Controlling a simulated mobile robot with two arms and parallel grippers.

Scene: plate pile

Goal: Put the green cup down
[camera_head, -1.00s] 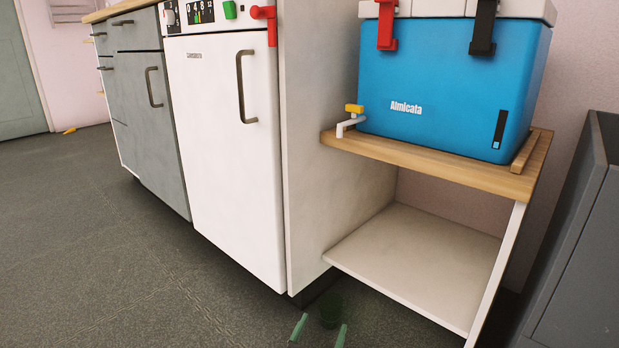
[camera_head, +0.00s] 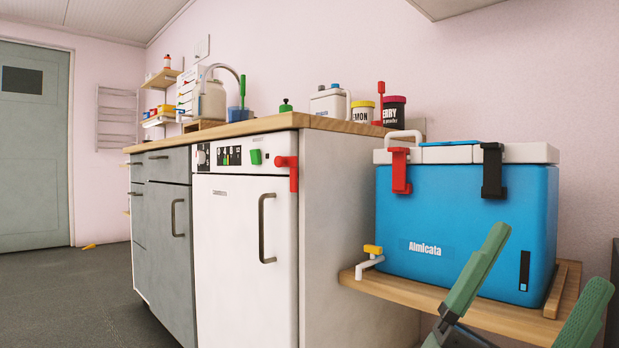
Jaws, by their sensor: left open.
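My left gripper (camera_head: 548,258) is at the lower right, with its two green fingers spread wide apart and pointing up. I cannot make out the green cup in this view. A small green object (camera_head: 286,105) stands on the wooden countertop (camera_head: 265,125), but it is too small to tell whether it is a cup. My right gripper is not in view.
The blue cooler (camera_head: 440,225) stands on a wooden shelf (camera_head: 400,288) behind the gripper. A white appliance (camera_head: 235,250) and grey cabinets (camera_head: 165,240) run to the left. Jars (camera_head: 392,108) stand at the counter's back.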

